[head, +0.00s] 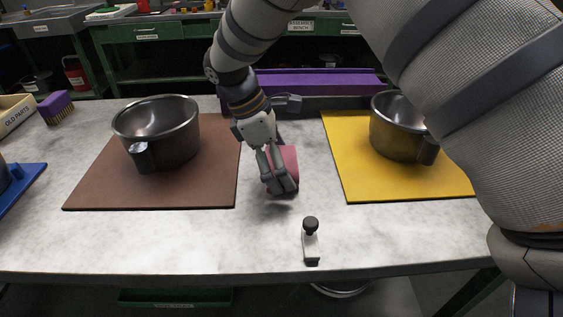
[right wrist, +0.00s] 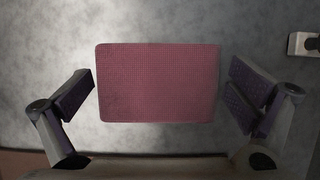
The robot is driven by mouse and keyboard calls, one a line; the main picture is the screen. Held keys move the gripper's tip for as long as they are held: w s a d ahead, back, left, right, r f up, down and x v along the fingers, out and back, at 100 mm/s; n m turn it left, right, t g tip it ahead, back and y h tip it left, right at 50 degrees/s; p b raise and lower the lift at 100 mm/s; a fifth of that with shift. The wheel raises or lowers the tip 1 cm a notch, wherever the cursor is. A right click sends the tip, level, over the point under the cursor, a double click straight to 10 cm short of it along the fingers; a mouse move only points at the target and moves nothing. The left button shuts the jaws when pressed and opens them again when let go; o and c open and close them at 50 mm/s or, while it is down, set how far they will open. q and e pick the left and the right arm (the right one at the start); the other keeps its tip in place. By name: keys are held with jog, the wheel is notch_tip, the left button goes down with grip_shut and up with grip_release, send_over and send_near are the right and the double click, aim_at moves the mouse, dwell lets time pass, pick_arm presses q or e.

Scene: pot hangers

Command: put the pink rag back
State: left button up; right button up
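The pink rag (head: 288,158) lies on the marble-look counter between the brown and yellow mats, partly hidden by my gripper in the head view. In the right wrist view the rag (right wrist: 158,83) is a flat, textured rectangle. My right gripper (head: 281,187) points down over the rag. In the right wrist view its fingers (right wrist: 163,92) are spread wide, one on each side of the rag, with a gap at each side. My left gripper is in neither view.
A metal pot (head: 160,128) stands on the brown mat (head: 205,190), another pot (head: 400,135) on the yellow mat (head: 365,180). A small black-knobbed piece (head: 311,243) stands near the front edge. A purple rail (head: 310,84) runs behind. A brush (head: 56,107) and blue mat (head: 25,185) are left.

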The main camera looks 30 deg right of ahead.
jog(key=shift+r, duration=0.1)
jog(key=v, duration=1.2)
jog(key=shift+d+r, duration=0.1)
